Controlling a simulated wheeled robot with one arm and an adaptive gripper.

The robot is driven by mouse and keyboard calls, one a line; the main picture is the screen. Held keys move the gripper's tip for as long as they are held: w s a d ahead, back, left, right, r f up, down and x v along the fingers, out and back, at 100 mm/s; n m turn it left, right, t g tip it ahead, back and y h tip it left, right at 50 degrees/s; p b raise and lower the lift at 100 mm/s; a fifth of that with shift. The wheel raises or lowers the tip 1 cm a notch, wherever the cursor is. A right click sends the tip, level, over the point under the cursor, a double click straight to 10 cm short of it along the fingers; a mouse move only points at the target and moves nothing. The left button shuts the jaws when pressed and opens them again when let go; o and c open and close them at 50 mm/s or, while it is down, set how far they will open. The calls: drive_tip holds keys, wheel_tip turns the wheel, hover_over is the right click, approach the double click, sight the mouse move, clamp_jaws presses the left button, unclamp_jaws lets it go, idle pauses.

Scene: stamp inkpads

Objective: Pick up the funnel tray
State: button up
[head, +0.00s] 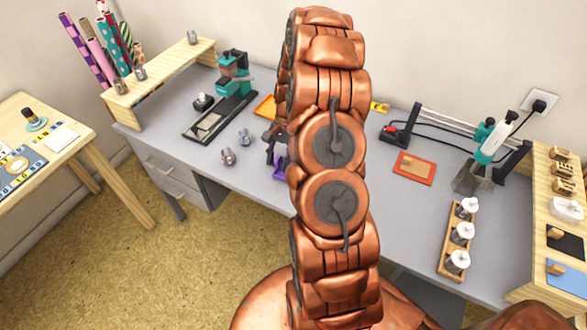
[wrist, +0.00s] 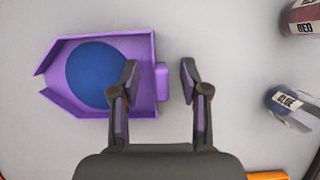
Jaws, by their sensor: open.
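The funnel tray (wrist: 146,48) is a purple open tray with a pointed, open left end. It lies on the grey desk in the wrist view and holds blue contents (wrist: 92,75) that look like a round patch. A small purple tab (wrist: 162,82) sticks out from its right wall. My gripper (wrist: 159,76) is open, with its left finger over the tray's inside and its right finger beyond the tab. The tab and right wall show between the fingers. In the head view only a purple part of the tray (head: 280,167) shows; my arm hides the rest.
A jar marked BLUE (wrist: 292,108) and one marked RED (wrist: 302,20) stand right of the tray. An orange edge (wrist: 268,175) shows at the bottom. A teal press (head: 234,75) and a stand of white-topped stamps (head: 461,233) are on the desk.

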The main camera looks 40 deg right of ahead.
clamp_jaws()
idle(0.3)
